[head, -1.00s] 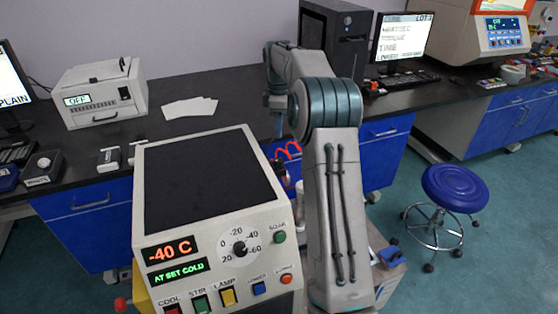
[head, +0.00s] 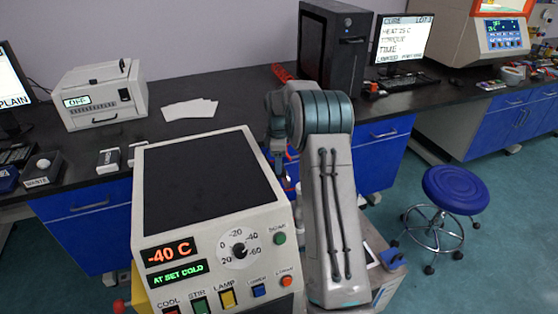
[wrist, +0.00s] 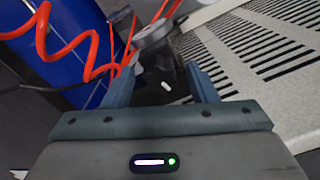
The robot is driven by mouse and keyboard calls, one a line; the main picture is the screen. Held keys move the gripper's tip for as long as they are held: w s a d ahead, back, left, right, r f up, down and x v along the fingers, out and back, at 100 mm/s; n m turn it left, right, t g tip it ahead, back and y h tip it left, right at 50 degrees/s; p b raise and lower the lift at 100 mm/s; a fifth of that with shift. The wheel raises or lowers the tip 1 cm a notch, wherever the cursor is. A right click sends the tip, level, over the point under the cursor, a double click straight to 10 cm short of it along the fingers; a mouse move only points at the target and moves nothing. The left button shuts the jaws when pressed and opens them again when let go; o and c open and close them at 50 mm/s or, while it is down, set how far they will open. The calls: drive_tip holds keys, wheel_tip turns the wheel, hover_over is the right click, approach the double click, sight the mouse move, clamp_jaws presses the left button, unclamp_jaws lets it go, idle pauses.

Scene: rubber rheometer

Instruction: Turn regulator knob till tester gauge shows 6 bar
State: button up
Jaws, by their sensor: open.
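In the wrist view my gripper (wrist: 163,76) is open. Its two blue-grey fingers stand on either side of a dark knob-like part (wrist: 158,88) with a small white mark, likely the regulator knob. I cannot tell whether the fingers touch it. A grey round metal part (wrist: 153,32) sits just beyond it. No tester gauge face or pressure reading can be made out in either view.
Red coiled hose (wrist: 62,50) hangs at the left of the wrist view, before a blue surface. A pale vented housing (wrist: 245,45) lies close on the right. In the head view the cream box (head: 150,215) reads -40 C. A blue stool (head: 455,190) stands right on clear floor.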

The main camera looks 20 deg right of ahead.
drive_tip(key=c, duration=1)
drive_tip(key=shift+o, duration=0.2)
drive_tip(key=shift+m+p, duration=0.35)
drive_tip(key=shift+m, duration=0.65)
drive_tip(key=o, duration=1)
drive_tip(key=shift+c, duration=0.2)
drive_tip(key=shift+r, duration=0.1)
wheel_tip(320, 180, up, 14)
drive_tip(key=shift+f, duration=0.2)
